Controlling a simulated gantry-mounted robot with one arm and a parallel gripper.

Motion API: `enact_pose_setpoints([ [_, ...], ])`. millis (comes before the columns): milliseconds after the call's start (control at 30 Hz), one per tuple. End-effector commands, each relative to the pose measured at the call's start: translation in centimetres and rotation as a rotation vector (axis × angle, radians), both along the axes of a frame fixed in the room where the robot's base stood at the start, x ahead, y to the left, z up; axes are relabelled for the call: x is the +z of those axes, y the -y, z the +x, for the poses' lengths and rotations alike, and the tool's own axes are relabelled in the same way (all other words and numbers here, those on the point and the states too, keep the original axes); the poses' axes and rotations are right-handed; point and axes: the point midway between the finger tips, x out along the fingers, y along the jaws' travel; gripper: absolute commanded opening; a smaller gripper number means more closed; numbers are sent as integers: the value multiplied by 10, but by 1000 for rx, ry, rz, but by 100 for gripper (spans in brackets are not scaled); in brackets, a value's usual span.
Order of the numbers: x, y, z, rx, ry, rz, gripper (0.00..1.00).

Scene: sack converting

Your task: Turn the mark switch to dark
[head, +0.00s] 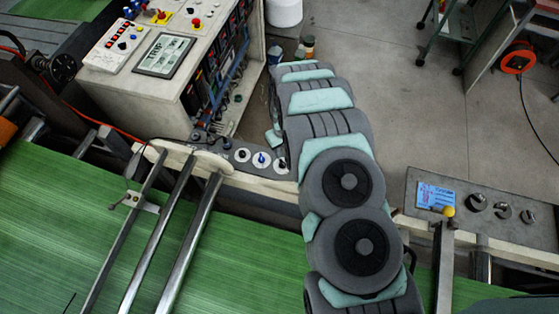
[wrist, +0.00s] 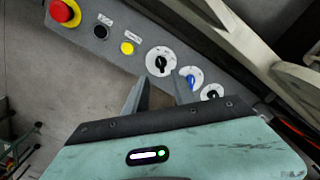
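A slanted grey switch panel (wrist: 122,30) fills the upper part of the wrist view. It carries a large white dial with a black knob (wrist: 160,62), a smaller dial with a blue knob (wrist: 191,79) and another small dial with a black knob (wrist: 212,93). The labels are too small to read, so I cannot tell which is the mark switch. In the head view the blue knob (head: 261,159) is left of my arm. My gripper (wrist: 160,88) is open and empty, its two fingers apart. The large dial shows just beyond the gap; contact is not visible.
The panel also has a red emergency stop (wrist: 65,12), a black button (wrist: 101,31) and a yellow button (wrist: 127,48). A pale machine rail (wrist: 245,45) runs beside the panel. A control cabinet (head: 160,62) stands behind it, and a second panel (head: 482,208) lies to the right.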

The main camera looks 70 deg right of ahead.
Motion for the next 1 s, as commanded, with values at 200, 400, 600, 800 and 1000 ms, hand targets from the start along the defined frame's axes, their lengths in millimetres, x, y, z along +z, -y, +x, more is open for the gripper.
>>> enact_pose_setpoints([
  [200, -28, -1, 0, 1, 1, 1, 31],
  [400, -52, 0, 1, 0, 2, 0, 31],
  [600, -74, -1, 1, 0, 1, 0, 31],
  [800, -86, 0, 1, 1, 2, -2, 31],
  [1000, -92, -1, 1, 0, 2, -1, 31],
])
